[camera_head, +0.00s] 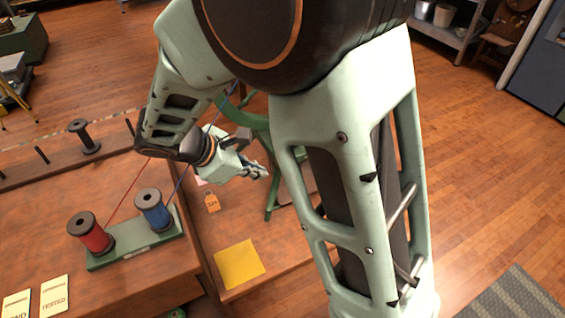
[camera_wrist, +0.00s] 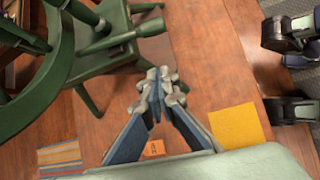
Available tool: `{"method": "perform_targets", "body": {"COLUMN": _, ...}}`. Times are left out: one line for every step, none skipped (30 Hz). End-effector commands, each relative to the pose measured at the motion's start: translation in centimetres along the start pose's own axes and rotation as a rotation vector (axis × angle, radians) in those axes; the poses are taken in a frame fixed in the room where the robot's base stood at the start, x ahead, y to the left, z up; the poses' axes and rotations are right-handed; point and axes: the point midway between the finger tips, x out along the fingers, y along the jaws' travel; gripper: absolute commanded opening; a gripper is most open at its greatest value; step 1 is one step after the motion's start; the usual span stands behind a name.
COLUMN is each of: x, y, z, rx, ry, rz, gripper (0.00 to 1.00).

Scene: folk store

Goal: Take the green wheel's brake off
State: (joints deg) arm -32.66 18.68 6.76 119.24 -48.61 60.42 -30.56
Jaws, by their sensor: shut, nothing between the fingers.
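The green wheel (camera_wrist: 62,70) shows as a curved rim at the left of the wrist view, cut off by the frame edge. In the head view the wheel (camera_head: 246,118) is mostly hidden behind my arm. A green turned bar with a knobbed end (camera_wrist: 125,38) sticks out beside the rim; I cannot tell whether it is the brake. My gripper (camera_wrist: 158,84) is shut and empty, below and right of that bar in the wrist view and apart from it. In the head view my gripper (camera_head: 264,172) is close to the green stand's legs (camera_head: 271,200).
An orange tag (camera_head: 211,202) and a yellow cloth (camera_head: 239,264) lie on the wooden table. Red (camera_head: 91,236) and blue (camera_head: 154,212) spools stand on a green rack at left, with threads rising towards the wheel. A striped cloth (camera_wrist: 60,158) lies nearby.

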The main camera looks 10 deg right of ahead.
Motion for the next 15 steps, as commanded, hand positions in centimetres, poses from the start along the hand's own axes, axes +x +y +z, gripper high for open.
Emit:
{"method": "perform_targets", "body": {"x": -0.05, "y": -0.34, "z": -0.51, "rx": -0.021, "ry": 0.007, "rz": 0.000, "gripper": 0.00}}
{"method": "perform_targets", "body": {"x": -0.06, "y": -0.48, "z": -0.73, "rx": -0.031, "ry": 0.010, "rz": 0.000, "gripper": 0.00}}
{"method": "perform_targets", "body": {"x": -0.09, "y": -0.63, "z": -0.95, "rx": -0.040, "ry": 0.014, "rz": 0.000, "gripper": 0.00}}
{"method": "perform_targets", "body": {"x": -0.10, "y": -0.70, "z": -1.08, "rx": -0.045, "ry": 0.016, "rz": 0.000, "gripper": 0.00}}
{"method": "perform_targets", "body": {"x": -0.12, "y": -0.75, "z": -1.18, "rx": -0.049, "ry": 0.017, "rz": 0.000, "gripper": 0.00}}
{"method": "perform_targets", "body": {"x": -0.13, "y": -0.79, "z": -1.26, "rx": -0.052, "ry": 0.019, "rz": 0.000, "gripper": 0.00}}
{"method": "perform_targets", "body": {"x": -0.14, "y": -0.80, "z": -1.28, "rx": -0.053, "ry": 0.019, "rz": 0.000, "gripper": 0.00}}
{"method": "perform_targets", "body": {"x": -0.14, "y": -0.80, "z": -1.29, "rx": -0.053, "ry": 0.020, "rz": 0.000, "gripper": 0.00}}
{"method": "perform_targets", "body": {"x": -0.14, "y": -0.79, "z": -1.29, "rx": -0.053, "ry": 0.019, "rz": 0.000, "gripper": 0.00}}
{"method": "perform_targets", "body": {"x": -0.14, "y": -0.79, "z": -1.28, "rx": -0.053, "ry": 0.019, "rz": 0.000, "gripper": 0.00}}
{"method": "perform_targets", "body": {"x": -0.14, "y": -0.78, "z": -1.28, "rx": -0.052, "ry": 0.019, "rz": 0.000, "gripper": 0.00}}
{"method": "perform_targets", "body": {"x": -0.14, "y": -0.77, "z": -1.27, "rx": -0.052, "ry": 0.019, "rz": 0.000, "gripper": 0.00}}
{"method": "perform_targets", "body": {"x": -0.14, "y": -0.77, "z": -1.26, "rx": -0.052, "ry": 0.019, "rz": 0.000, "gripper": 0.00}}
{"method": "perform_targets", "body": {"x": -0.13, "y": -0.77, "z": -1.26, "rx": -0.052, "ry": 0.019, "rz": 0.000, "gripper": 0.00}}
{"method": "perform_targets", "body": {"x": -0.08, "y": -0.77, "z": -1.26, "rx": -0.051, "ry": 0.019, "rz": 0.000, "gripper": 0.00}}
